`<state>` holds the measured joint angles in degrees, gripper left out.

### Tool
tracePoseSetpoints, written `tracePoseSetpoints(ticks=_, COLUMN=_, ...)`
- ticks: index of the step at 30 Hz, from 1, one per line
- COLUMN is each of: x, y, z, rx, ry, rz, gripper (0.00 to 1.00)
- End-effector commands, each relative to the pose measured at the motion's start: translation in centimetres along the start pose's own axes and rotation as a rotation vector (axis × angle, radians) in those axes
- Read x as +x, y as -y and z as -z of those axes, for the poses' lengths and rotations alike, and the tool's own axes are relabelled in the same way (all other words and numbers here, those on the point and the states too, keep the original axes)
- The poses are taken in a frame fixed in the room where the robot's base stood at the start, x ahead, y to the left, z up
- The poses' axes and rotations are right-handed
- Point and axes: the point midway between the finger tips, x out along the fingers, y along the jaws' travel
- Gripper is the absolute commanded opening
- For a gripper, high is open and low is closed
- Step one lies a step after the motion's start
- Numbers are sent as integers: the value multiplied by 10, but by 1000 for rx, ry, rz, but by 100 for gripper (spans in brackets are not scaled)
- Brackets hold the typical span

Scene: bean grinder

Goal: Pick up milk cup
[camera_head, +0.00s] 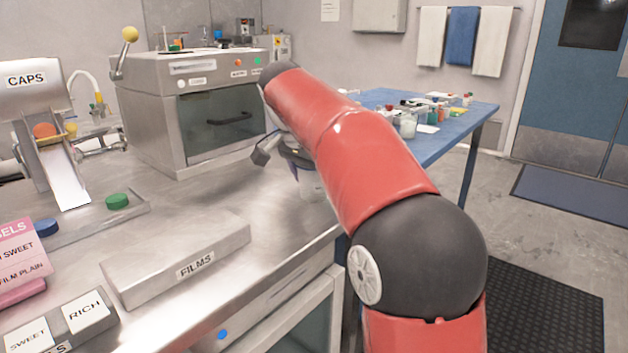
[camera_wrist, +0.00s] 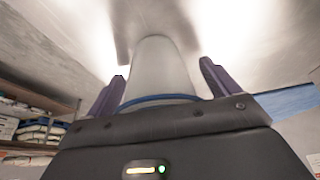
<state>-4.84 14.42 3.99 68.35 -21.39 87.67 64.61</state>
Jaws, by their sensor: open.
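A pale, whitish cup (camera_wrist: 160,75), which I take to be the milk cup, stands between my gripper's two purple fingers in the wrist view. A blue band crosses it close to the gripper's body. My gripper (camera_wrist: 163,68) is open, with one finger on either side of the cup and a visible gap on each side. In the head view, my arm hides most of my gripper (camera_head: 280,152) and the cup. A pale part of the cup (camera_head: 311,188) shows under the gripper, over the steel counter near its right edge.
A steel oven-like machine (camera_head: 200,105) stands behind the gripper. A FILMS box (camera_head: 180,262) and a CAPS dispenser (camera_head: 40,115) are to the left. A blue table (camera_head: 455,122) with small containers is beyond the arm. The counter between box and machine is mostly clear.

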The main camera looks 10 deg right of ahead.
Motion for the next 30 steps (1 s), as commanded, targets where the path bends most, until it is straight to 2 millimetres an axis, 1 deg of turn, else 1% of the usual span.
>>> tracePoseSetpoints(ticks=3, x=-1, y=0, z=0, rx=0, ry=0, rz=0, gripper=88)
tracePoseSetpoints(ticks=15, x=-1, y=0, z=0, rx=0, ry=0, rz=0, gripper=35)
tracePoseSetpoints(ticks=18, x=-1, y=0, z=0, rx=0, ry=0, rz=0, gripper=24)
tracePoseSetpoints(ticks=30, x=-2, y=0, z=0, rx=0, ry=-1, rz=1, gripper=23)
